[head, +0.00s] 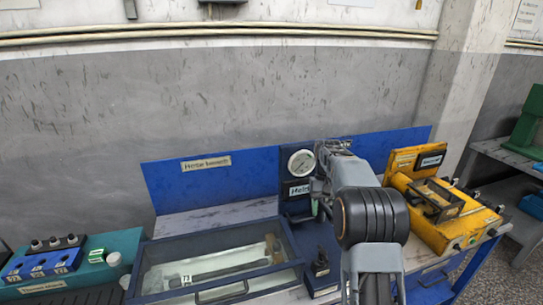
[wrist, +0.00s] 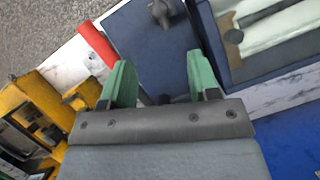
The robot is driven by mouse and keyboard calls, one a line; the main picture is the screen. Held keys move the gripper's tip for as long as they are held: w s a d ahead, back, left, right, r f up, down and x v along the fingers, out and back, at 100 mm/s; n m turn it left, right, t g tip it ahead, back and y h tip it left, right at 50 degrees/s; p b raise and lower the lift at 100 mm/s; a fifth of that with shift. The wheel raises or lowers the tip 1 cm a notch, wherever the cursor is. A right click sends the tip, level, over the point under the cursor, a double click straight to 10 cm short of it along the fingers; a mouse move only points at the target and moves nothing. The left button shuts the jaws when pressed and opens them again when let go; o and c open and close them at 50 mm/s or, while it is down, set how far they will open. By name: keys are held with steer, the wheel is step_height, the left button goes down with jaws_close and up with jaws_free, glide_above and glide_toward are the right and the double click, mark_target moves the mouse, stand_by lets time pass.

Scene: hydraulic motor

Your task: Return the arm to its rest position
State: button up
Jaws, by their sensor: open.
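My grey arm with its dark ribbed joint (head: 372,216) reaches forward over the bench in the head view, bent in front of the blue back panel. My gripper (wrist: 160,82) shows in the wrist view with its two green fingers wide apart, and I see nothing held between them. It points down over a dark blue surface (wrist: 150,55) of the bench. In the head view the gripper is mostly hidden behind the arm, near the black gauge block.
A round pressure gauge (head: 301,162) stands left of the arm. A yellow machine (head: 452,236) is close on the right. A blue-framed glazed case (head: 273,265) lies front left. A red handle (wrist: 97,43) is near the left finger. Open air lies above the bench.

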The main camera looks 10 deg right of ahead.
steer(key=s+a+r+n+t, duration=0.1)
steer(key=s+a+t, duration=0.3)
steer(key=s, duration=0.6)
steer(key=s+a+r+n+t+h, duration=0.1)
steer(key=s+a+t, duration=0.3)
steer(key=s, duration=0.7)
steer(key=shift+s+a+r+t, duration=0.2)
steer(key=shift+s+a+t, duration=0.15)
steer(key=shift+a, duration=0.9)
